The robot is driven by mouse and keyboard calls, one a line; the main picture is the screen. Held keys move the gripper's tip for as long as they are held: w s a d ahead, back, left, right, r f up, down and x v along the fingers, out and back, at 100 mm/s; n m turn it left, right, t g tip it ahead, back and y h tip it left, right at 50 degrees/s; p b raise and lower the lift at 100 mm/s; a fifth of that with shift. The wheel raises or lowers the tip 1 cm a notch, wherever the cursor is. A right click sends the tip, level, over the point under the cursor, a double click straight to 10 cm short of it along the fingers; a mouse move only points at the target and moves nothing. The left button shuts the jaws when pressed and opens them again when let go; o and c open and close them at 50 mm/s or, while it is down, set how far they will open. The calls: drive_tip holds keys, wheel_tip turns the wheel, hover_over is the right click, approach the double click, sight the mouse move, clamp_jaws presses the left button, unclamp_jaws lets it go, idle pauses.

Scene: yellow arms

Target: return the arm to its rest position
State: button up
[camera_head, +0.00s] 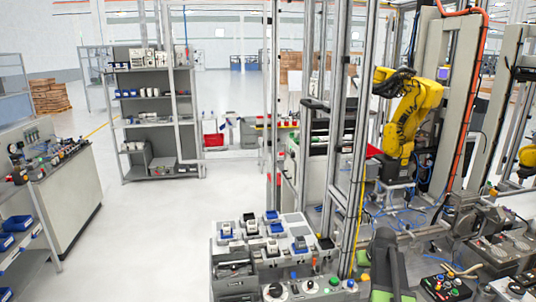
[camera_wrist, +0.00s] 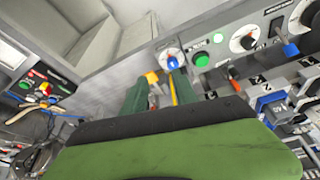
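My arm (camera_head: 388,268), dark with green sides, shows at the bottom of the head view, beside the control panel of the workstation. In the wrist view my gripper (camera_wrist: 161,92) has two green fingers standing apart, with a strip of grey surface and yellow parts visible between them. Nothing is clearly held. The fingertips point toward a blue knob (camera_wrist: 172,63) on a white dial and a yellow part (camera_wrist: 152,77). I cannot tell whether the fingers touch them. The fingertips cannot be made out in the head view.
A green button (camera_wrist: 202,59) and another dial (camera_wrist: 243,38) lie right of the fingers. The workstation (camera_head: 234,257) carries several small devices. Metal posts (camera_head: 346,150) and a yellow robot arm (camera_head: 410,115) stand behind. Open floor (camera_head: 150,235) lies left.

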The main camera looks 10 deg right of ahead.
drive_tip(key=w+a+f+n+y+b, duration=0.1)
drive_tip(key=w+a+f+n+b, duration=0.15)
drive_tip(key=a, duration=1.35)
drive_tip(key=s+a+f+n+g+b, duration=0.1)
drive_tip(key=s+a+f, duration=0.15)
drive_tip(key=a, duration=0.65)
drive_tip(key=s+a+f+n+g+b, duration=0.15)
drive_tip(key=s+a, duration=0.25)
drive_tip(key=a, duration=0.5)
drive_tip(key=s+a+m+g, duration=0.1)
drive_tip(key=s+m, duration=0.1)
drive_tip(key=s, duration=0.5)
drive_tip(key=shift+p, duration=0.4)
drive_tip(key=shift+a+f+g, duration=0.1)
drive_tip(key=shift+g, duration=0.15)
